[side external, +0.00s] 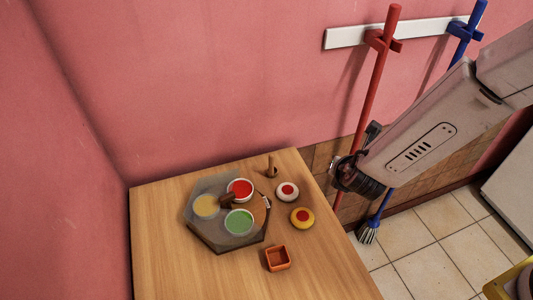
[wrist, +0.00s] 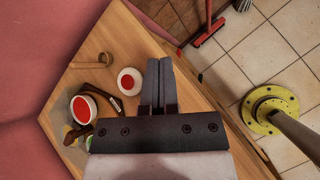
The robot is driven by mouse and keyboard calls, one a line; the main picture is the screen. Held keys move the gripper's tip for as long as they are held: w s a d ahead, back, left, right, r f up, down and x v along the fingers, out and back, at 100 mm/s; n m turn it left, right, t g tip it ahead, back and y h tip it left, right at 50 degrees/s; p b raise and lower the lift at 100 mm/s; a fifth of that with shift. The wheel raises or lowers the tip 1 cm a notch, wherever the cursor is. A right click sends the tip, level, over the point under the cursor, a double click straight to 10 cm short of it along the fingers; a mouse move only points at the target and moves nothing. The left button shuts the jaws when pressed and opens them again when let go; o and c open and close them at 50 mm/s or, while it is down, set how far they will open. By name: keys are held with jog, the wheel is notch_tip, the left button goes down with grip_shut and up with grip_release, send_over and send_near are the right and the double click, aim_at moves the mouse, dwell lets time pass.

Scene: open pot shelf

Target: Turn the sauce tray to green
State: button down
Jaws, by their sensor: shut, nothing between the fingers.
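The sauce tray (side external: 212,235) is a grey hexagon on the wooden table. It holds a red sauce bowl (side external: 240,188) at the back, a green one (side external: 238,222) at the front and a yellow one (side external: 206,205) at the left. A brown knob or handle (side external: 227,198) sits between the bowls. A small pale piece (side external: 267,202) is at the tray's right edge. In the wrist view the red bowl (wrist: 84,107) shows clearly; the rest of the tray is partly hidden by my gripper. My gripper (wrist: 159,62) is shut and empty, apart from the tray, to its right.
Right of the tray are a white round piece with a red centre (side external: 287,191) and a yellow one (side external: 302,217). A wooden hook (side external: 271,168) stands behind, an orange square dish (side external: 278,258) in front. Pink walls bound the table's left and back.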

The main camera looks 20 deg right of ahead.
jog(key=a+f+n+t+y, duration=0.15)
jog(key=a+n+y, duration=0.25)
jog(key=a+n, duration=0.4)
jog(key=n+y, duration=0.4)
jog(key=n, duration=0.2)
send_near(247, 200)
jog(key=v, duration=0.4)
jog(key=shift+s+d+r, duration=0.15)
jog(key=shift+d+r, duration=0.05)
jog(key=shift+x, duration=4.95)
jog(key=shift+a, duration=0.15)
